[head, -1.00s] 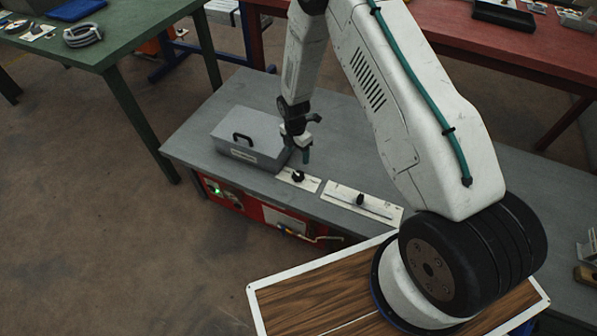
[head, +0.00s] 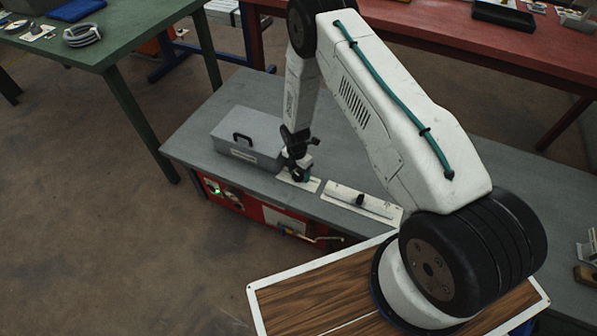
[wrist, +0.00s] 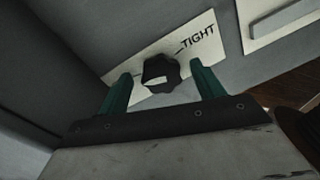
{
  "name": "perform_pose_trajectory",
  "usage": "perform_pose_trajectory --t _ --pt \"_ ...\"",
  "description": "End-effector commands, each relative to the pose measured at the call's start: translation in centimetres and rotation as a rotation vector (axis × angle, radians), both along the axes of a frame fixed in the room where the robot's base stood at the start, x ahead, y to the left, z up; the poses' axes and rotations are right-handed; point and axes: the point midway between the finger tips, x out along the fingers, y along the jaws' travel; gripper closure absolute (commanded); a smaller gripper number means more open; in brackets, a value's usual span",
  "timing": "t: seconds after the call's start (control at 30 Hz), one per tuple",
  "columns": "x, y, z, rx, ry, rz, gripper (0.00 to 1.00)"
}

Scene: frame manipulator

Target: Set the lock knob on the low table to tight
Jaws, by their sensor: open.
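The lock knob (wrist: 160,74) is a black lobed knob with a pale patch on its top. It sits on a white label plate (wrist: 131,63) that carries the word TIGHT at its right part in the wrist view. My gripper (wrist: 160,84) is open, with one green finger on each side of the knob; I cannot tell whether either touches it.
A grey lidded box (head: 246,138) with a black handle stands just left of my gripper. A second white plate with a slider (head: 360,201) lies to the right. A red panel (head: 262,213) is under the table's front edge.

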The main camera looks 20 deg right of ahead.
Motion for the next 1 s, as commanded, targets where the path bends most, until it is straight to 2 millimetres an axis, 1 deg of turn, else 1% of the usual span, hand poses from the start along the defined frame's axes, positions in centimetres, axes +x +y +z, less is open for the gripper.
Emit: perform_pose_trajectory --t 0.07,0.17,0.2,0.23,0.47,0.63,0.77,1.0 --pt "0.0 0.0 0.02 0.0 0.0 0.0 0.33" --pt "0.0 0.0 0.03 0.0 0.0 0.0 0.58" --pt "-0.01 0.0 0.03 0.0 0.0 0.0 0.69" --pt "0.0 0.01 0.03 0.0 0.0 0.0 0.77" --pt "0.01 0.01 0.05 0.0 0.0 -0.007 0.77" --pt "0.01 -0.03 0.06 -0.001 0.001 -0.05 0.77" --pt "-0.03 -0.07 0.06 -0.001 0.001 -0.12 0.77" --pt "-0.1 -0.14 0.07 0.0 0.001 -0.318 0.77"
